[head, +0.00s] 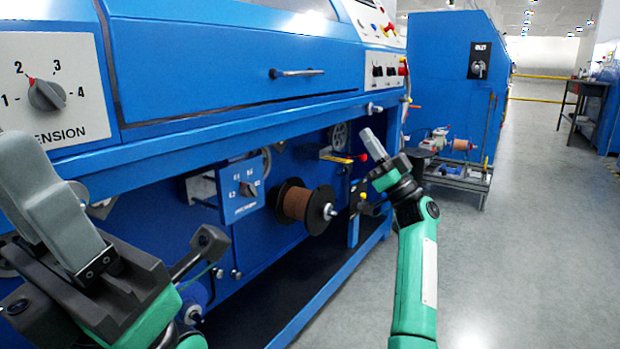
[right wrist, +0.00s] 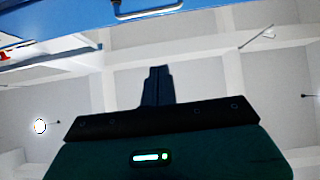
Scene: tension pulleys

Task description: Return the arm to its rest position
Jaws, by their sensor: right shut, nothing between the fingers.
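My right gripper (head: 372,144) is shut and empty. It points up in front of the blue machine (head: 215,62), right of the wire spool (head: 297,203). My green right forearm comes up from the bottom edge. In the right wrist view its dark fingers (right wrist: 157,86) are together, with ceiling behind them. My left gripper (head: 48,200) is large at the left edge, its grey fingers pointing up below the tension dial (head: 46,94). Its fingers overlap from this angle, so I cannot tell whether it is open.
A small blue dial panel (head: 241,191) and pulley wheels (head: 339,136) sit under the machine's ledge. The drawer handle (head: 297,73) sticks out above; a handle also shows in the right wrist view (right wrist: 148,10). Another blue machine (head: 440,75) stands behind. The grey floor (head: 540,230) at right is clear.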

